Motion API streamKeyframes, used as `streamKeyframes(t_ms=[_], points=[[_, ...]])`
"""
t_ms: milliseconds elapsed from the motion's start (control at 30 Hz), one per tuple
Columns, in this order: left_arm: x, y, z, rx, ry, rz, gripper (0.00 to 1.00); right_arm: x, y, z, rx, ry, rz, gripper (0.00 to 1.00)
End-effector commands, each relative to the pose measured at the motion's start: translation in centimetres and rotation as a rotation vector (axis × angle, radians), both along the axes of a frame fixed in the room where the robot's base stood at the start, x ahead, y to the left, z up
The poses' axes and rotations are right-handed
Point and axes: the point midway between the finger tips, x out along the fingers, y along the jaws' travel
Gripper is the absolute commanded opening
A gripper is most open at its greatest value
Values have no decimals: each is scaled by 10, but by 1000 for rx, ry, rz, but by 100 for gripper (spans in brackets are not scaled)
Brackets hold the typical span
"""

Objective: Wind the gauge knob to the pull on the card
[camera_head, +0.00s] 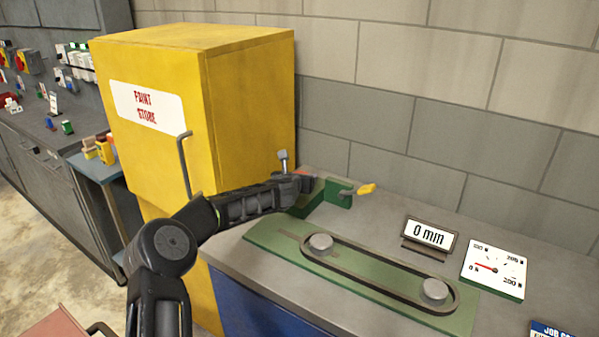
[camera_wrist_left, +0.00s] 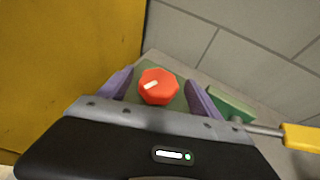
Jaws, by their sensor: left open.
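The red gauge knob (camera_wrist_left: 158,86), with a pale pointer mark, lies between the two open purple fingers of my left gripper (camera_wrist_left: 160,92) in the left wrist view. Gaps show on both sides of the knob. In the head view my left gripper (camera_head: 303,181) hides most of the knob at the green block. The white dial (camera_head: 493,270) has a red needle near the 0 mark. A display (camera_head: 429,236) reads 0 mm. The job card (camera_head: 553,331) is cut off at the bottom right, and its value is out of view. My right gripper is not in view.
A dark belt (camera_head: 375,268) loops round two grey pulleys on a green plate (camera_head: 265,240). A yellow-handled lever (camera_head: 366,189) sits right of the knob. The yellow paint store cabinet (camera_head: 250,110) stands close on the left. A block wall (camera_head: 430,90) is behind.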

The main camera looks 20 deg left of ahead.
Motion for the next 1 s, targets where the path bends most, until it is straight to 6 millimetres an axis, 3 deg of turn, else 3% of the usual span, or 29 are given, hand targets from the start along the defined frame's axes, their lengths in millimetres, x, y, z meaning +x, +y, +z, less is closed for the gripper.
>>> streamKeyframes(t_ms=[200,500,1000], points=[[14,3,-5,0,-1,-1,74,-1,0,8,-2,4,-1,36],[15,4,-7,1,-1,0,73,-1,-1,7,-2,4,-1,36],[15,4,-7,1,-1,0,32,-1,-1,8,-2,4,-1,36]])
